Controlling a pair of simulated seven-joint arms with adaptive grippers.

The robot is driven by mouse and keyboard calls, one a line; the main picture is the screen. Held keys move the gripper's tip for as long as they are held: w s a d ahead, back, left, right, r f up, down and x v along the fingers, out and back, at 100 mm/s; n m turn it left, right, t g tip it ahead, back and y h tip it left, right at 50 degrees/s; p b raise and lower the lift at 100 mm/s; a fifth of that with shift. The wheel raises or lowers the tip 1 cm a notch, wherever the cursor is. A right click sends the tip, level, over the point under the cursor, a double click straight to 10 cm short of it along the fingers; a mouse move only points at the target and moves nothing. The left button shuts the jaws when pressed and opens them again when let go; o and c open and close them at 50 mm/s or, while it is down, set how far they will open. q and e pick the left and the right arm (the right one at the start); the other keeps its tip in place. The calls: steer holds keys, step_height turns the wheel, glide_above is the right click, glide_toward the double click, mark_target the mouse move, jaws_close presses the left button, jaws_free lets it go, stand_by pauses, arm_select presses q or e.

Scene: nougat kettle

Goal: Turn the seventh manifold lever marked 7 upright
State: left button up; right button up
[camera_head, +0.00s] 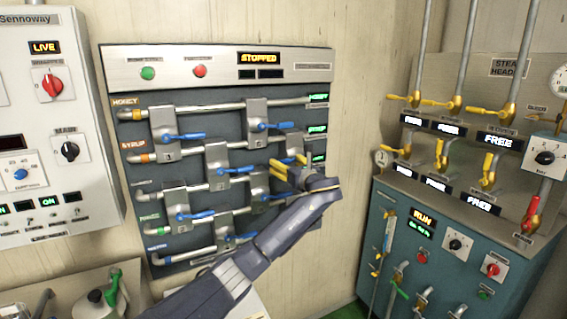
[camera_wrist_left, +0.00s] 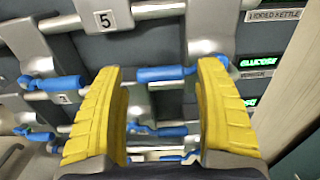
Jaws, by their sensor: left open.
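The manifold panel (camera_head: 215,92) carries several blue levers, such as an upper-left one (camera_head: 185,136), a middle one (camera_head: 237,170) and a lower-left one (camera_head: 195,215). All look roughly horizontal. My left gripper (camera_head: 289,163) is open at the panel's right half and hides part of it. In the left wrist view its yellow fingers (camera_wrist_left: 160,72) stand apart, with a blue lever (camera_wrist_left: 163,74) lying horizontally across the gap; contact cannot be told. A plate marked 5 (camera_wrist_left: 104,20) is at the upper left. The number 7 is not clearly readable, so I cannot tell which lever bears it.
A display reading STOPPED (camera_head: 260,58) is above the levers. A white control box (camera_head: 55,120) hangs at left. A teal cabinet (camera_head: 390,205) with pipes and yellow valve handles stands at right. Bare wall (camera_head: 360,100) lies between panel and cabinet.

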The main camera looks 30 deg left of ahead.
arm_select(q)
steer(key=shift+x, duration=1.25)
jaws_close()
steer(key=shift+a+r, duration=0.1)
